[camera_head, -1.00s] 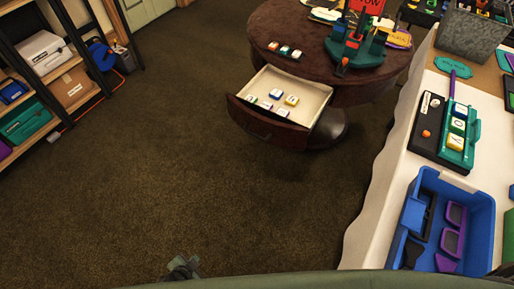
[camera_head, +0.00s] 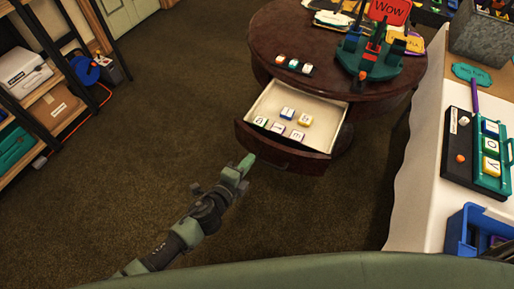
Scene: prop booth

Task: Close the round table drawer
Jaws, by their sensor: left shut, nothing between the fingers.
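The round table (camera_head: 400,95) is dark brown and stands at the upper middle of the head view. Its drawer (camera_head: 280,155) is pulled out toward me, with a curved dark front and a pale interior. Several letter blocks (camera_head: 287,113) lie inside the drawer. My left gripper (camera_head: 246,163) is shut and empty, just left of and in front of the drawer front's left part. I cannot tell whether it touches the front. My right gripper is not in view.
A white-covered table (camera_head: 412,200) stands at the right with a blue bin (camera_head: 458,230) and a block device. A shelf rack (camera_head: 45,110) stands at the left. Several props, including a red sign (camera_head: 390,10), rest on the round table. The carpet between is clear.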

